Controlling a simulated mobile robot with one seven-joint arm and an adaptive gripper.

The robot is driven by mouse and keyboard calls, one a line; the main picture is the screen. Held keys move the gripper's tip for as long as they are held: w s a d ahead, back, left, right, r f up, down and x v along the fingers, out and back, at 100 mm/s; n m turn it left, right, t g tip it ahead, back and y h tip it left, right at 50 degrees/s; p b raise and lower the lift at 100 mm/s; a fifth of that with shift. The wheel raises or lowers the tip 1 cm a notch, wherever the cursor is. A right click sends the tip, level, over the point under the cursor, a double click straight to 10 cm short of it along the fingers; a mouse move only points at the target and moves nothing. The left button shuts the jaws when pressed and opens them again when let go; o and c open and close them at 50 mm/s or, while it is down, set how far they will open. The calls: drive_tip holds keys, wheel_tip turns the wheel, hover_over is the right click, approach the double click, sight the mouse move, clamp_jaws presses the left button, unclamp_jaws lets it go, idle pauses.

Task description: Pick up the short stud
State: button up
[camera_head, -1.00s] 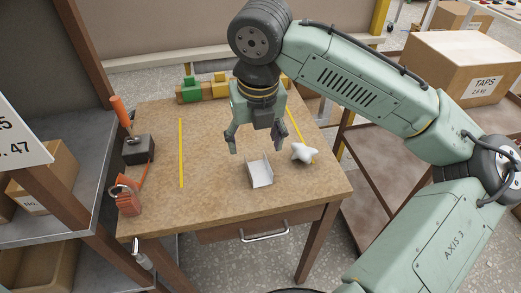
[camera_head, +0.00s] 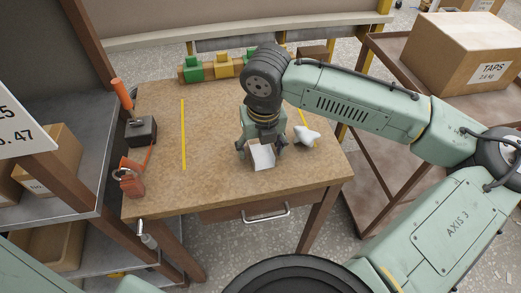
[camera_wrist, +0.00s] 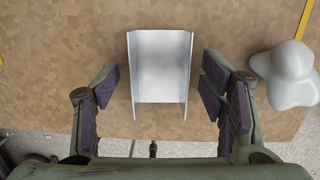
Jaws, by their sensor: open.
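The short stud (camera_head: 262,156) is a short piece of pale metal channel lying on the workbench, near its front edge. In the wrist view the stud (camera_wrist: 161,68) shows its flat web with two raised side walls. My gripper (camera_head: 262,151) is low over the bench at the stud. In the wrist view my gripper (camera_wrist: 160,90) is open, with one finger on each side of the stud and a visible gap on both sides. Neither finger appears to touch it. In the head view my gripper hides the stud's far end.
A white star-like knob (camera_head: 306,137) lies just right of the stud, close to the right finger; it also shows in the wrist view (camera_wrist: 287,75). A padlock (camera_head: 132,180) and a dark block (camera_head: 142,130) stand at the bench's left. Colored blocks (camera_head: 222,66) line the back. The bench's middle left is clear.

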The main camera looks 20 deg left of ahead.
drive_tip(key=shift+f, duration=0.15)
drive_tip(key=c, duration=1.3)
